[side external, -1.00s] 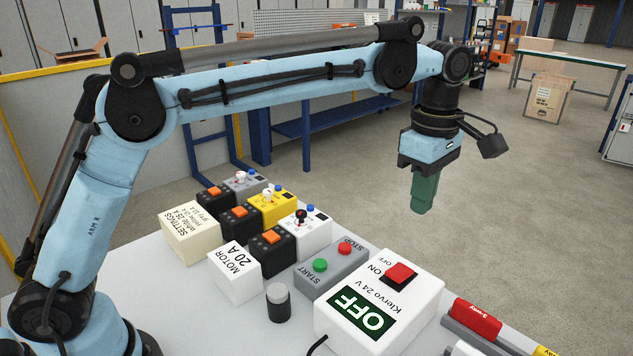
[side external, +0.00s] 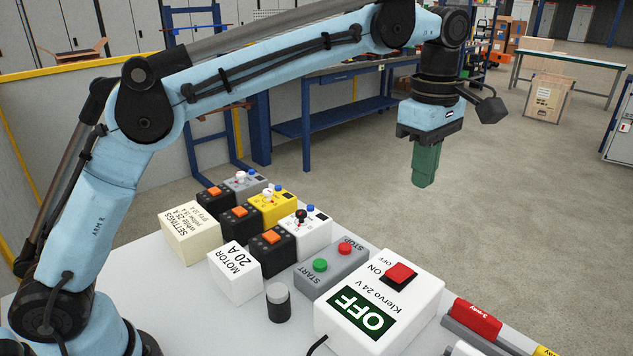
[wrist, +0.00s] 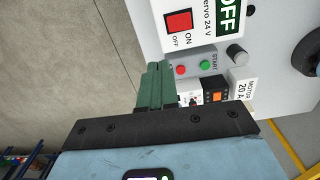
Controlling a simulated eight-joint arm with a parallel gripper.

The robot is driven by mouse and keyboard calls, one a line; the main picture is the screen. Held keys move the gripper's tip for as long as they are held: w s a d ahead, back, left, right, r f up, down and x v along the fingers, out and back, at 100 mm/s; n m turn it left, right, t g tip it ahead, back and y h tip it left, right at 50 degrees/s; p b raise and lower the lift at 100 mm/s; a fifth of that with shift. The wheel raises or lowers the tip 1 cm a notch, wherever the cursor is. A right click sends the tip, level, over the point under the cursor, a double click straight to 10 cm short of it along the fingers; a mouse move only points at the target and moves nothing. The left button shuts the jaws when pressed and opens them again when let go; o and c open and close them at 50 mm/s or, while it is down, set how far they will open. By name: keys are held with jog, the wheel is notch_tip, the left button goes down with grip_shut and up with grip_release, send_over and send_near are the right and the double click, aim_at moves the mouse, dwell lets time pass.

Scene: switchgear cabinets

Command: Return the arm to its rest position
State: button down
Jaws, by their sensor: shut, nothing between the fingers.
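My gripper (side external: 425,166) hangs from the light blue arm, with its green fingers pointing down. It is beyond the far edge of the white table, above the floor, and touches nothing. The fingers are shut together and empty. In the wrist view, the green fingers (wrist: 155,85) also lie side by side, with the table's devices in the background.
On the table stand a white power box (side external: 378,306) with a red switch, a grey START/STOP box (side external: 332,270), a MOTOR 20 A block (side external: 235,272), a SETTINGS block (side external: 190,233) and several switch modules. A blue bench (side external: 335,110) stands behind. Open floor lies right.

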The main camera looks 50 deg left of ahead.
jog(key=s+a+m+t, duration=0.2)
jog(key=s+a+m, duration=0.1)
jog(key=a+m, duration=0.25)
jog(key=s+a+f+m+t, duration=0.5)
jog(key=s+a+f+m, duration=0.6)
jog(key=s, duration=0.4)
notch_tip(320, 180, up, 11)
jog(key=g, duration=0.5)
send_over(388, 271)
jog(key=s, duration=0.2)
jog(key=shift+m, duration=0.45)
jog(key=f, duration=0.4)
jog(key=w+f, duration=0.1)
jog(key=f, duration=0.7)
jog(key=shift+w+f, duration=0.15)
jog(key=shift+w, duration=0.15)
jog(key=shift+s+f, duration=0.15)
jog(key=shift+f, duration=0.6)
